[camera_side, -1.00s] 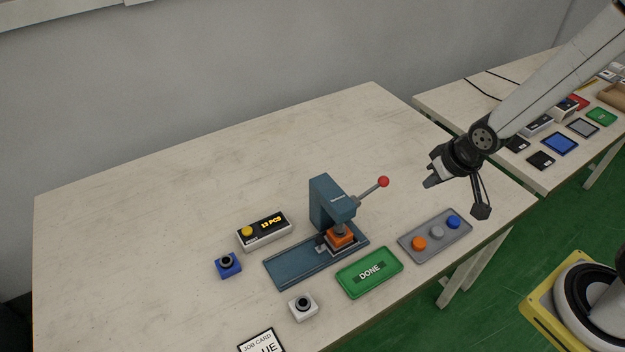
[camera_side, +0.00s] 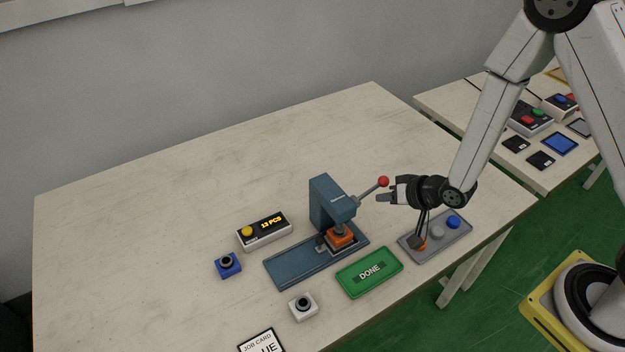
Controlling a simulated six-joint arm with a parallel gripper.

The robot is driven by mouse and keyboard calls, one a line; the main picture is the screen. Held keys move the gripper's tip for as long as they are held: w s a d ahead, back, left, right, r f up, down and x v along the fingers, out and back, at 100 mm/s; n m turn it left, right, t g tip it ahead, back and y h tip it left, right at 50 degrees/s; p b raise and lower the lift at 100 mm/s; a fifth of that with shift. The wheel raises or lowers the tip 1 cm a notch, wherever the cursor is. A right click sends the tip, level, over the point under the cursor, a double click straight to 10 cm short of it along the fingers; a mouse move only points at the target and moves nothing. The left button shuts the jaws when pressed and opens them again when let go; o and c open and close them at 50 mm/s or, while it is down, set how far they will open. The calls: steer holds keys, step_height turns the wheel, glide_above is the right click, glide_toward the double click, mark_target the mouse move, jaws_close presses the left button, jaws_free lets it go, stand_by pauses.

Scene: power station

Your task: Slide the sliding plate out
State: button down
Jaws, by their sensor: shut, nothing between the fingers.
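A blue-grey press (camera_side: 326,203) stands on the table, with a red-knobbed lever (camera_side: 383,182) sticking out to its right. Its long flat base track (camera_side: 292,266) runs toward the lower left. The sliding plate (camera_side: 349,248) sits under the press head at the right end of the track, with an orange block (camera_side: 341,235) on it. Much of the plate is hidden by the block and head.
A green DONE tray (camera_side: 369,281) lies in front of the press. A grey tray (camera_side: 460,239) with several coloured round pieces is below my arm. A display box (camera_side: 264,231), blue button (camera_side: 228,265), white button (camera_side: 303,306) and job card (camera_side: 261,342) stand left and front.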

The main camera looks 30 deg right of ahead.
step_height(320, 180, down, 2)
steer(key=a+y, duration=0.1)
steer(key=a, duration=0.1)
steer(key=m+t+y, duration=0.4)
steer(key=m, duration=0.1)
glide_toward(336, 242)
steer(key=shift+w+d+r, duration=0.25)
steer(key=shift+w+r, duration=0.15)
steer(key=shift+w, duration=0.1)
steer(key=shift+w+d+r, duration=0.2)
steer(key=shift+w+r, duration=0.2)
steer(key=shift+w, duration=0.1)
steer(key=shift+s+a+f+m+t+y, duration=0.15)
steer(key=shift+s+m+y, duration=0.15)
steer(key=shift+s, duration=0.2)
steer(key=shift+s+a+f+m+t+y, duration=0.1)
steer(key=shift+s+f+m+t+y, duration=0.15)
steer(key=shift+s, duration=0.3)
steer(key=shift+w+r, duration=0.1)
steer(key=shift+w, duration=0.05)
steer(key=shift+x, duration=4.85)
steer(key=shift+a, duration=0.1)
steer(key=a, duration=1.2)
